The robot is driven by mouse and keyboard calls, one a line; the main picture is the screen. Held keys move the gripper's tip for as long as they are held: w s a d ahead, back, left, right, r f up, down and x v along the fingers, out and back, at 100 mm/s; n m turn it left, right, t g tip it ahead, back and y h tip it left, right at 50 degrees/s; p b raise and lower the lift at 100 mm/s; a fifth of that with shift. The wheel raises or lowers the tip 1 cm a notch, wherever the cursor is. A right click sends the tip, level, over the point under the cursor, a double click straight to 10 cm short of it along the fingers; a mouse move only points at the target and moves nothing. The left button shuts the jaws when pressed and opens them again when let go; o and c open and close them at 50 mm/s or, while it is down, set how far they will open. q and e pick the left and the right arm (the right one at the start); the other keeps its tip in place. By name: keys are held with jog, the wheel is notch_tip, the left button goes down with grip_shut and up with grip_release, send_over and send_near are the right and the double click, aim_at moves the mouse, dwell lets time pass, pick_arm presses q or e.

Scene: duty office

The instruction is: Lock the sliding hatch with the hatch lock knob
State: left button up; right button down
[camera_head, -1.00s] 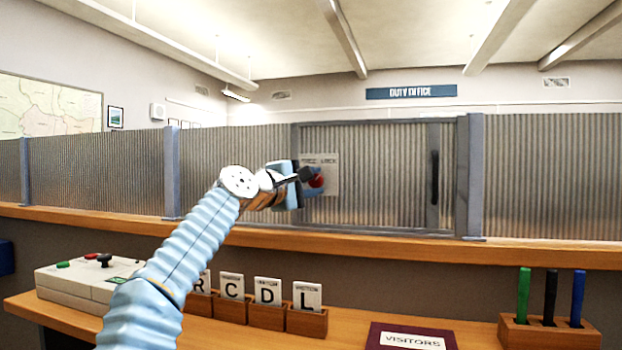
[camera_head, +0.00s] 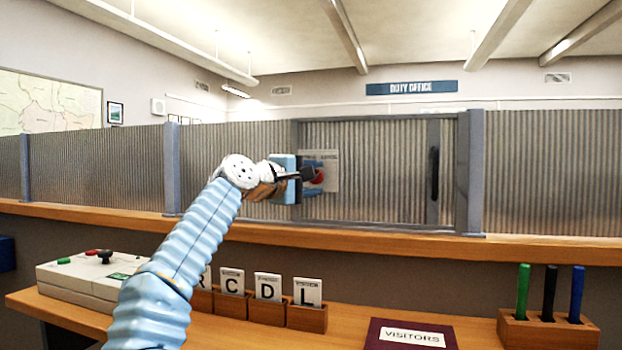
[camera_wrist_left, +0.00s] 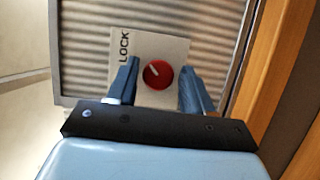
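The hatch lock knob (camera_wrist_left: 158,74) is round and red with a pale pointer line, on a light plate (camera_wrist_left: 176,45) marked LOCK in the left wrist view. In the head view the knob (camera_head: 317,175) is partly hidden by my left gripper (camera_head: 312,174). My left gripper (camera_wrist_left: 155,88) is open, with one blue finger on each side of the knob and gaps showing. I cannot tell whether the fingertips reach level with the knob. The sliding hatch (camera_head: 385,175) is a ribbed panel with a dark upright handle (camera_head: 435,173), standing across its frame. My right gripper is not in view.
A wooden ledge (camera_head: 390,242) runs below the hatch. On the desk are a control box (camera_head: 80,285), several letter cards in wooden holders (camera_head: 306,318), a VISITORS book (camera_head: 410,335) and a pen block (camera_head: 548,331). Grey posts (camera_head: 475,175) flank the hatch.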

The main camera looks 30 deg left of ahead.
pick_arm(q)
jog(key=shift+o, duration=0.6)
jog(key=shift+s, duration=0.1)
jog(key=s+a+b, duration=0.2)
jog(key=s+b, duration=0.2)
jog(key=s, duration=0.9)
jog(key=shift+s, duration=0.25)
jog(key=shift+a+r, duration=0.1)
